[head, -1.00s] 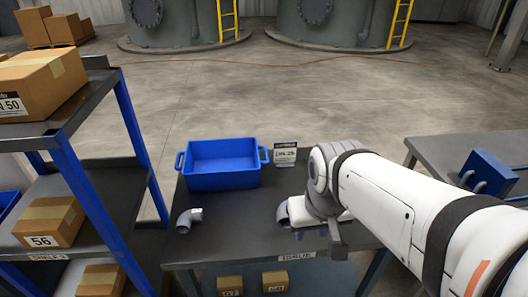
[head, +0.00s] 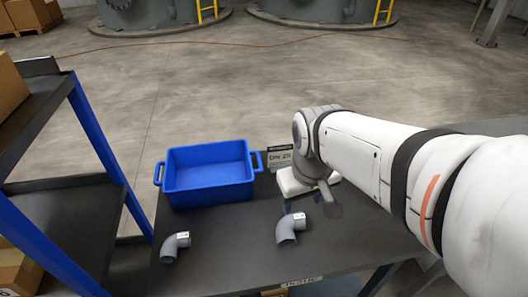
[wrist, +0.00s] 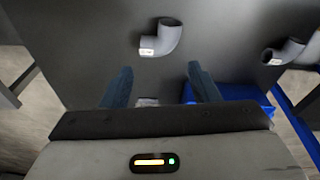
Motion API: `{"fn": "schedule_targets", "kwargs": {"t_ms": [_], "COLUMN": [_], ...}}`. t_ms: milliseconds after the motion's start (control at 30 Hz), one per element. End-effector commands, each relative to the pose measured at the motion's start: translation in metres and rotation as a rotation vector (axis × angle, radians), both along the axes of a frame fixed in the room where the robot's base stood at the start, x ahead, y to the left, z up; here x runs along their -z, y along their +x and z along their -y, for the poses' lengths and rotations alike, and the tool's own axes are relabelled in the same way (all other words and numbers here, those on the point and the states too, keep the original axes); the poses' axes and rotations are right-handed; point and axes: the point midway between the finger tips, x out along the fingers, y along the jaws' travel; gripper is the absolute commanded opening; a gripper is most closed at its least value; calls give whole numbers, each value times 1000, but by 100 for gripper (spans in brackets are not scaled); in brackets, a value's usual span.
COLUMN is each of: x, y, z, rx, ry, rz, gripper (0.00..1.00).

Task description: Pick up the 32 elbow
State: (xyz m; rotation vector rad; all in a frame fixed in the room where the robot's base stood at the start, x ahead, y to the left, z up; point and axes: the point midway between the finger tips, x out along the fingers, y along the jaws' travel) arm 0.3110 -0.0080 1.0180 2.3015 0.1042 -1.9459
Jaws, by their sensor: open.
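Two grey pipe elbows with small white labels lie on the dark table. The right elbow (head: 291,228) is just in front of my gripper (head: 302,203); the left elbow (head: 175,246) lies near the table's left side. In the wrist view the right elbow (wrist: 166,38) is just beyond the fingertips, and the left elbow (wrist: 284,51) is off to the right. My gripper (wrist: 158,76) is open, with nothing between its blue fingers. The labels are too small to read, so I cannot tell which elbow is the 32.
A blue bin (head: 210,192), seemingly empty, stands behind the elbows, with a DN 25 sign (head: 280,158) beside it. A blue-posted shelf (head: 95,135) is at the left. The table (head: 235,250) is clear between the elbows.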

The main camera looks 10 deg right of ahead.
Motion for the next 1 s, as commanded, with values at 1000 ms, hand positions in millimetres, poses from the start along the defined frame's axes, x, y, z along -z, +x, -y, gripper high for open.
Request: {"fn": "schedule_targets", "kwargs": {"t_ms": [1000], "x": [152], "y": [92], "z": [6], "rx": [-1418], "ry": [-228], "rz": [-657], "gripper": [71]}}
